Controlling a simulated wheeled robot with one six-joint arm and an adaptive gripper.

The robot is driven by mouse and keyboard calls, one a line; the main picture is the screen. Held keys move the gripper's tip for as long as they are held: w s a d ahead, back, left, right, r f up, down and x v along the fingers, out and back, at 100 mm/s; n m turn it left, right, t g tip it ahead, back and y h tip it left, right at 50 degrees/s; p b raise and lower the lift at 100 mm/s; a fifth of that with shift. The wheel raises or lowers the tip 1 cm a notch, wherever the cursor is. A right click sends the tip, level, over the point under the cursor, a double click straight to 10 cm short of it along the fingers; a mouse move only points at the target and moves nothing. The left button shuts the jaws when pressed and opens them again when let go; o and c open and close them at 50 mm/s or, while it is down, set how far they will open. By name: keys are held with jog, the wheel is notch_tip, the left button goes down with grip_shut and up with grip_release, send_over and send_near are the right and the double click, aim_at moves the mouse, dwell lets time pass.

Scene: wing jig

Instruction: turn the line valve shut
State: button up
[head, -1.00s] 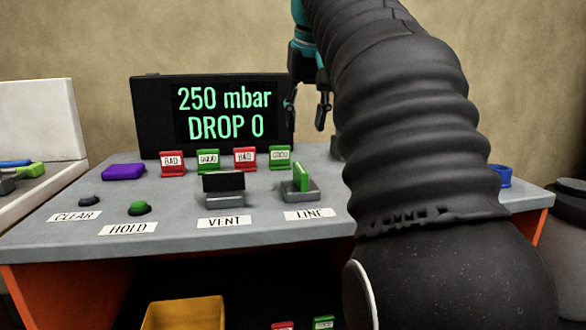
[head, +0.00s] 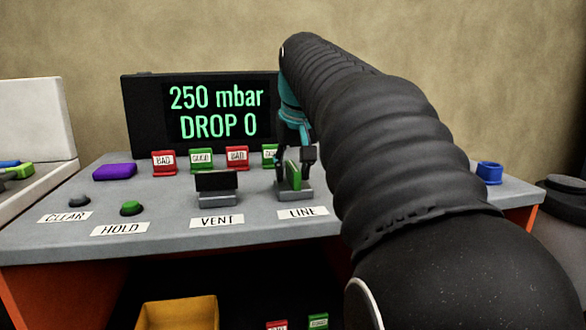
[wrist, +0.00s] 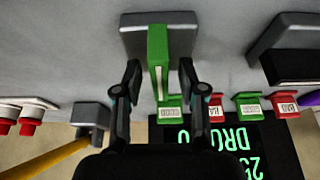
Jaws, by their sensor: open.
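The line valve has a green handle (head: 292,176) on a grey base (head: 294,192), behind the LINE label (head: 303,212) in the head view. In the wrist view the green handle (wrist: 158,58) stands upright from its base (wrist: 130,32), with its long side running between the fingers. My gripper (head: 295,160) is open and lowered over the handle. In the wrist view its two fingers (wrist: 159,75) are on either side of the handle, with a gap on each side. My arm hides the area to the right of the valve in the head view.
The vent valve (head: 216,185) with a black handle stands to the left. Red and green tags (head: 201,159) stand behind, before the display (head: 130,115) reading 250 mbar, DROP 0. A green button (head: 131,207) and purple block (head: 115,172) are farther left. A blue ring-shaped object (head: 489,173) is at right.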

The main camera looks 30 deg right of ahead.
grip_shut()
jog(key=shift+m, duration=0.3)
jog(key=m, duration=0.2)
jog(key=m+g+h, duration=0.1)
jog(key=m, duration=0.1)
jog(key=shift+a+h, duration=0.1)
jog(key=shift+h, duration=0.2)
jog(key=m+g+h, duration=0.1)
jog(key=m, duration=0.3)
jog(key=shift+m, duration=0.4)
jog(key=m+g, duration=0.2)
jog(key=m, duration=0.2)
jog(key=shift+m+h, duration=0.3)
jog(key=shift+h, duration=0.1)
jog(key=shift+m+g, duration=0.8)
jog(key=shift+m, duration=1.1)
